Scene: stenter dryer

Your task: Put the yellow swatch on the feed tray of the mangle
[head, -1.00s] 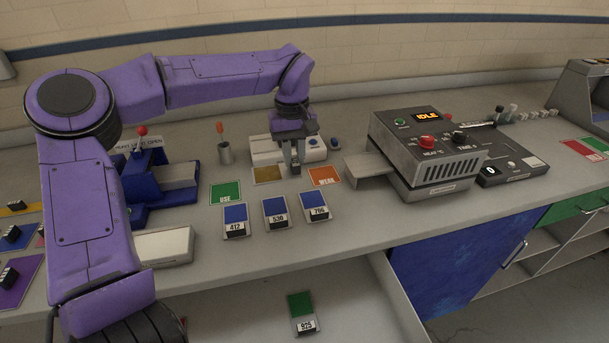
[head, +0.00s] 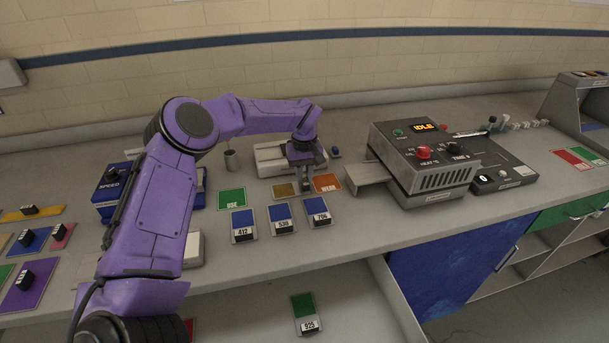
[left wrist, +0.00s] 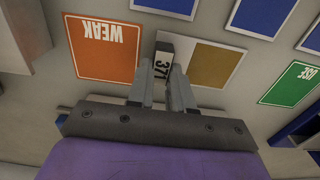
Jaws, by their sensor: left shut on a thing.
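The yellow swatch is an ochre square (left wrist: 213,65) with a pale edge. At its side is a small block marked 371 (left wrist: 162,62), between the fingers in the left wrist view. In the head view the swatch (head: 284,190) shows just left of my left gripper (head: 305,188). My left gripper (left wrist: 161,88) is shut on this block. I cannot tell whether the swatch touches the bench. A blue machine marked SPEED (head: 110,187) stands at the left, mostly behind my left arm; its feed tray is hidden. My right gripper is not in view.
An orange WEAK card (head: 327,183) and a green USE card (head: 231,199) flank the swatch. Blue swatches 412 (head: 243,225), 530 (head: 282,218) and 706 (head: 317,210) lie in front. A grey IDLE machine (head: 420,160) stands right. A green swatch (head: 304,308) lies lower down.

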